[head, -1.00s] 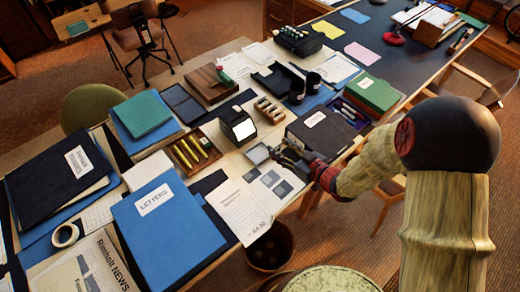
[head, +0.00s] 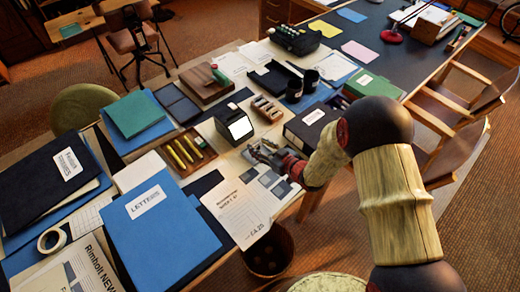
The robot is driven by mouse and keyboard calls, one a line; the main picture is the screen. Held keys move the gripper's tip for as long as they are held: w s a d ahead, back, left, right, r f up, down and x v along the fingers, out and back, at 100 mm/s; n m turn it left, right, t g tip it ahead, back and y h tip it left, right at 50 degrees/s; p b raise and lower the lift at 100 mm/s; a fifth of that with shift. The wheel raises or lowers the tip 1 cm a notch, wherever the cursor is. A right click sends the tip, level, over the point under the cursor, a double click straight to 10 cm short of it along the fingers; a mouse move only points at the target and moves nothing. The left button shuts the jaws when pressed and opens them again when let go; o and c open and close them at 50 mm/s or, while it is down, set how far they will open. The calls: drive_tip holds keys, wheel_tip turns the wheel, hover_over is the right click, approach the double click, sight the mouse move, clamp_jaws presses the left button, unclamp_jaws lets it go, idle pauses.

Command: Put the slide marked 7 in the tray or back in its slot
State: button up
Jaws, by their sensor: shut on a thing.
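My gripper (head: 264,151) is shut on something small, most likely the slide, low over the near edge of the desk. The held piece is too small and too covered by the fingers to make out, and no 7 can be read. A small grey, shallow square tray (head: 248,156) lies under and just left of the fingertips, partly hidden by them. I cannot tell whether the held piece touches it. A wooden rack with slots (head: 267,109) stands beyond the gripper, behind the viewer.
A slide viewer with a lit screen (head: 238,128) stands just behind left of my gripper. Grey squares (head: 268,179) lie in front. A pen tray (head: 206,151) and a blue letters folder (head: 165,229) are further left.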

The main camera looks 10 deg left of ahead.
drive_tip(key=shift+f, duration=0.2)
drive_tip(key=o, duration=0.7)
drive_tip(key=shift+o, duration=0.5)
